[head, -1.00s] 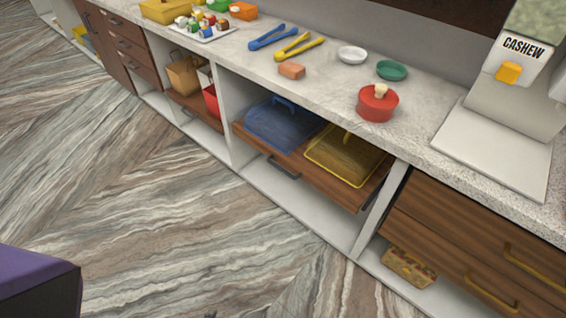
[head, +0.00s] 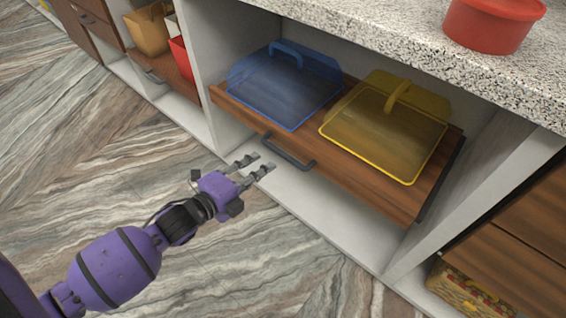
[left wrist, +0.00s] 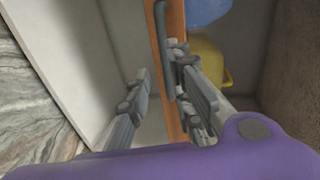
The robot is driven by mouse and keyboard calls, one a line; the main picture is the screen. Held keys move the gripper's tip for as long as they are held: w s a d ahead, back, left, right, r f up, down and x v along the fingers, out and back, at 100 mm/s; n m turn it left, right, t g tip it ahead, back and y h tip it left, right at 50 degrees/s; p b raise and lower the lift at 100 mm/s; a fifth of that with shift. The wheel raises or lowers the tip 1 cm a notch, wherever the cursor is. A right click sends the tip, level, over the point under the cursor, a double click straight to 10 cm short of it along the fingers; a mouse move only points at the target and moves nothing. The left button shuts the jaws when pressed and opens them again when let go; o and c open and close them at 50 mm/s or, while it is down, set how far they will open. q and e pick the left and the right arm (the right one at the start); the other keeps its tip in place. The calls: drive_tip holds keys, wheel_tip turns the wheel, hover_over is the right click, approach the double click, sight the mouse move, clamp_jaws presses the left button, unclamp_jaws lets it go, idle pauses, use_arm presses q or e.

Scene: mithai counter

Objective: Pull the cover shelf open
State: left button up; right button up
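The cover shelf (head: 345,180) is a brown wooden board in the open bay under the counter. It carries a clear blue cover (head: 285,90) and a clear yellow cover (head: 390,130). Its dark bar handle (head: 288,152) is on the front edge. My left gripper (head: 260,168) is open and empty, with its fingertips just short of the handle and to its lower left in the head view. In the left wrist view the handle (left wrist: 163,40) lies ahead of the spread fingers (left wrist: 162,75), close to the right one. My right gripper is not in view.
The speckled counter (head: 390,40) overhangs the bay, with a red pot (head: 490,22) on it. White side panels (head: 220,80) bound the bay. A lower white ledge (head: 310,200) runs beneath the shelf. Wooden drawers (head: 510,240) stand at the right. The floor in front is clear.

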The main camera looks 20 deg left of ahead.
sight(279, 151)
use_arm(q)
drive_tip(key=shift+m, duration=0.4)
drive_tip(key=b+x, duration=0.1)
drive_tip(key=x, duration=0.2)
drive_tip(key=b+x, duration=0.1)
drive_tip(key=x, duration=0.2)
drive_tip(key=b+x, duration=0.1)
drive_tip(key=x, duration=0.2)
drive_tip(key=shift+r, duration=0.35)
drive_tip(key=shift+w, duration=0.1)
clamp_jaws()
